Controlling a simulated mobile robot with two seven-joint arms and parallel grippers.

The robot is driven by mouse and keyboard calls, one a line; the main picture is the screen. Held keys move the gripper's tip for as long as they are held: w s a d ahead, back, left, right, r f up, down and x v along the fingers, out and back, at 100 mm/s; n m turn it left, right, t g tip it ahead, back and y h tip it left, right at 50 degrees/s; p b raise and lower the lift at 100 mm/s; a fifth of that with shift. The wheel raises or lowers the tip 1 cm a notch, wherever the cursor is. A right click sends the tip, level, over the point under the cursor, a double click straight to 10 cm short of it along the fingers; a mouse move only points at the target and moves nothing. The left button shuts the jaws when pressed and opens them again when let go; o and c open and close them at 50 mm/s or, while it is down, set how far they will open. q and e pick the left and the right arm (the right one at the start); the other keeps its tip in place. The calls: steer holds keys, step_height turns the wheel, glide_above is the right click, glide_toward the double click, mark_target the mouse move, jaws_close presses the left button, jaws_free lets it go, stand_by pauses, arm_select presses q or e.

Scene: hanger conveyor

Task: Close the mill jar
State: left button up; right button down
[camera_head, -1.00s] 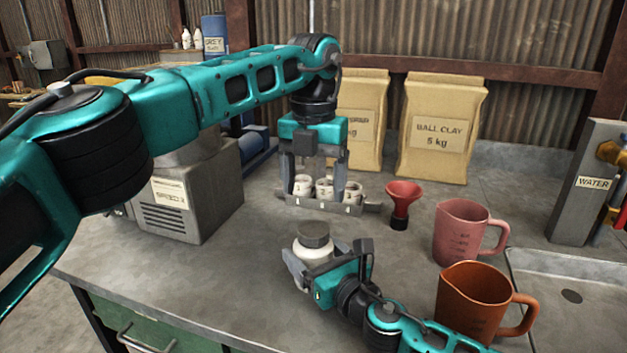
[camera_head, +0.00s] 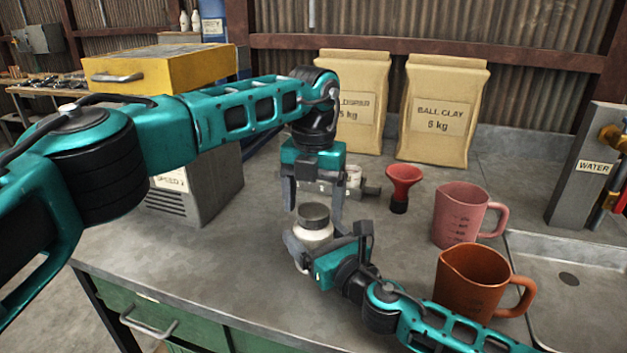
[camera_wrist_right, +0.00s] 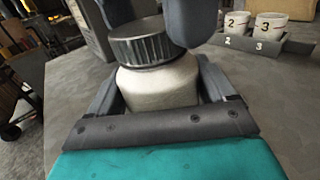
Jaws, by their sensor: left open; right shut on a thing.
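The mill jar (camera_head: 313,239) is white and stands upright, low over or on the bench; I cannot tell which. A dark ribbed lid (camera_wrist_right: 148,43) sits on its top, also visible in the head view (camera_head: 314,213); how tight it is cannot be told. My right gripper (camera_head: 322,246) is shut around the jar's body, with a finger on each side in the right wrist view. My left gripper (camera_head: 313,208) points down, open, with its fingers close to the lid. In the right wrist view they overlap the lid's upper edge; contact is unclear.
A rack of numbered white cups (camera_wrist_right: 267,27) stands close behind the jar. To the right are a red funnel (camera_head: 402,188), a pink jug (camera_head: 463,216) and an orange jug (camera_head: 478,284). Clay bags (camera_head: 440,112) stand behind. A yellow-topped machine (camera_head: 160,72) is at left. The front bench is clear.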

arm_select(q)
steer(key=shift+f, duration=0.45)
steer(key=c, duration=1.1)
steer(key=o, duration=1.3)
steer(key=shift+r, duration=0.1)
step_height(320, 180, up, 12)
steer(key=shift+f, duration=0.1)
